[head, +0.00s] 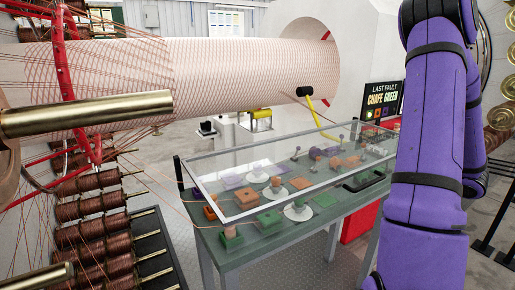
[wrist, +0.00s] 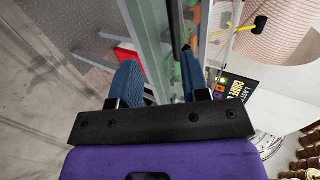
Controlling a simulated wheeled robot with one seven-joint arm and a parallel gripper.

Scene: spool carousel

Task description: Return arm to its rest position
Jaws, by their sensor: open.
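My purple arm (head: 428,150) stands upright at the right of the head view, in front of the right end of the glass-topped case. My gripper does not show in the head view. In the wrist view my gripper (wrist: 159,72) has its two blue fingers spread wide apart, with nothing held between them. The green bench and glass case edge show beyond the fingers in that view. I cannot tell how far the fingertips are from them.
The glass-covered bench (head: 232,262) holds small green, orange and purple blocks and white discs. A "LAST FAULT CHAFE GREEN" sign (head: 382,97) stands behind its right end. Copper spools (head: 100,204) and brass rods fill the left. A red box (head: 360,222) sits under the bench.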

